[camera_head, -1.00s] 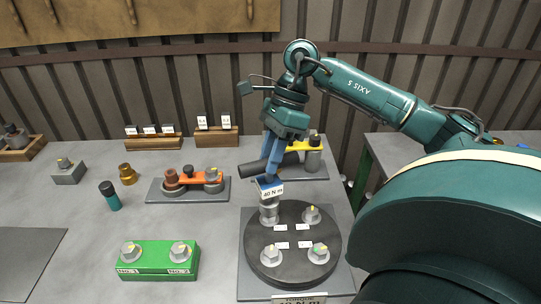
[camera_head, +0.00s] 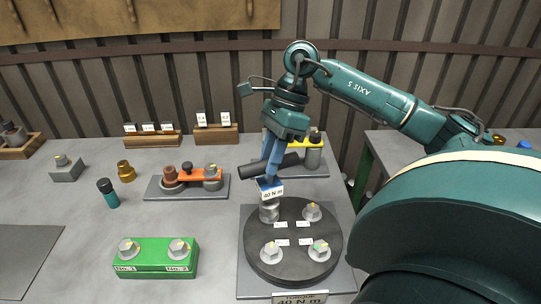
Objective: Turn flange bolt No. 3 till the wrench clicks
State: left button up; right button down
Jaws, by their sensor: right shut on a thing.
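My right gripper (camera_head: 270,176) has blue fingers and is shut on the torque wrench, whose blue part with a "40 N m" label (camera_head: 272,194) shows just below the fingers. Its dark handle (camera_head: 252,171) points left behind the fingers. The wrench's grey socket end (camera_head: 269,212) stands over the upper-left bolt position of the dark round flange (camera_head: 293,246), hiding that bolt. Other flange bolts show at upper right (camera_head: 312,212), lower left (camera_head: 270,252) and lower right (camera_head: 319,250). Small white labels lie between them; their numbers are too small to read. My left gripper is out of view.
A grey tray (camera_head: 150,190) with an orange tool, a teal-and-black bottle-like item (camera_head: 108,193) and a brass part (camera_head: 126,171) stand left. A yellow tool (camera_head: 308,145) lies close behind the wrench.

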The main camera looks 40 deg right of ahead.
jog(key=shift+f+b, duration=1)
jog(key=shift+f, duration=0.1)
jog(key=shift+s+m+t, duration=0.1)
jog(key=shift+m+t, duration=0.6)
jog(key=shift+m, duration=0.9)
jog(key=m, duration=0.2)
jog(key=m+t, duration=0.1)
jog(key=shift+s+r+m+t+h, duration=0.1)
jog(key=shift+m+t+h, duration=0.2)
jog(key=shift+m, duration=0.1)
jog(key=shift+m+t+h, duration=0.6)
jog(key=shift+m, duration=1.1)
jog(key=shift+a+r+m+t+h, duration=0.1)
jog(key=shift+m+t+h, duration=0.25)
jog(key=shift+m, duration=0.8)
jog(key=shift+a+m+t+h, duration=0.1)
jog(key=shift+m+t+h, duration=0.25)
jog(key=shift+m, duration=0.8)
jog(key=shift+d, duration=0.1)
jog(key=shift+s+n, duration=0.1)
jog(key=shift+n, duration=0.2)
